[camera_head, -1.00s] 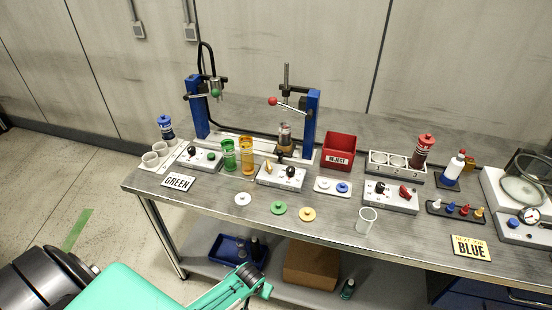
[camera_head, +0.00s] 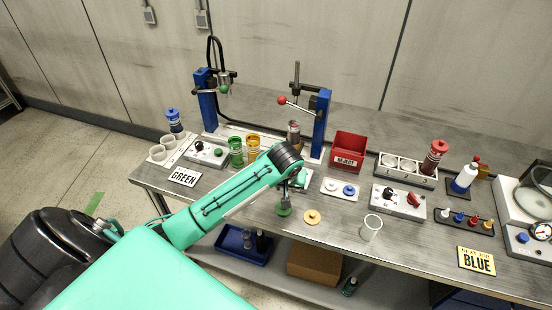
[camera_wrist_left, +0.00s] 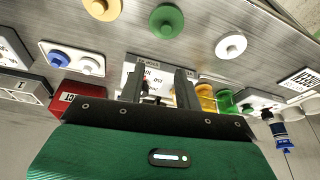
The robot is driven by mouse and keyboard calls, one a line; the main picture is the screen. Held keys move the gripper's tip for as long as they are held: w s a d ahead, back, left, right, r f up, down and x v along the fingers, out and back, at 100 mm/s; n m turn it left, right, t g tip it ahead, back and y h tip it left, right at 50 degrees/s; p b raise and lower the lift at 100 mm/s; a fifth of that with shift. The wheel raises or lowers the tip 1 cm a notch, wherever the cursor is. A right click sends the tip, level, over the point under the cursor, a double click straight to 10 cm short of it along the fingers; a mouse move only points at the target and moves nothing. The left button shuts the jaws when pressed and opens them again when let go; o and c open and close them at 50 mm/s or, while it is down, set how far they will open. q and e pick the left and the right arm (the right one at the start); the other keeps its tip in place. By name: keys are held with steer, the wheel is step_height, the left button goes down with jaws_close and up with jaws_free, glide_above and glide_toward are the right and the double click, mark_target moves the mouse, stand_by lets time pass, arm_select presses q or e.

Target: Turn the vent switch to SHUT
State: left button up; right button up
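The middle white control box shows in the left wrist view (camera_wrist_left: 152,76), with small lettering and a dark and red part on it. I cannot read whether it says vent. In the head view my left arm hides most of this box. My left gripper (camera_wrist_left: 159,74) is open, its two fingers pointing at the box with nothing visibly held between them. Two other switch boxes stand on the bench: a left one (camera_head: 208,153) with a black knob and green button, and a right one (camera_head: 398,202) with a black knob and red switch. My right gripper is not in view.
A green tumbler (camera_head: 236,152) and an amber tumbler (camera_head: 253,146) stand left of my wrist. Green (camera_head: 283,211) and yellow (camera_head: 311,217) discs lie near the front edge. A red reject bin (camera_head: 349,149) and a clear cup (camera_head: 371,228) are to the right.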

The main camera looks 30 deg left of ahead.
arm_select(q)
steer(key=w+a+r+n+y, duration=0.2)
steer(key=w+a+r+n, duration=0.2)
steer(key=w+a+r, duration=0.4)
steer(key=shift+h, duration=0.3)
steer(key=p+x, duration=0.1)
steer(key=x, duration=0.5)
steer(key=p+x, duration=0.2)
steer(key=x, duration=0.5)
steer(key=shift+w+a, duration=0.2)
steer(key=shift+a, duration=0.05)
steer(key=shift+x, duration=0.85)
steer(key=shift+c, duration=0.4)
jaws_close()
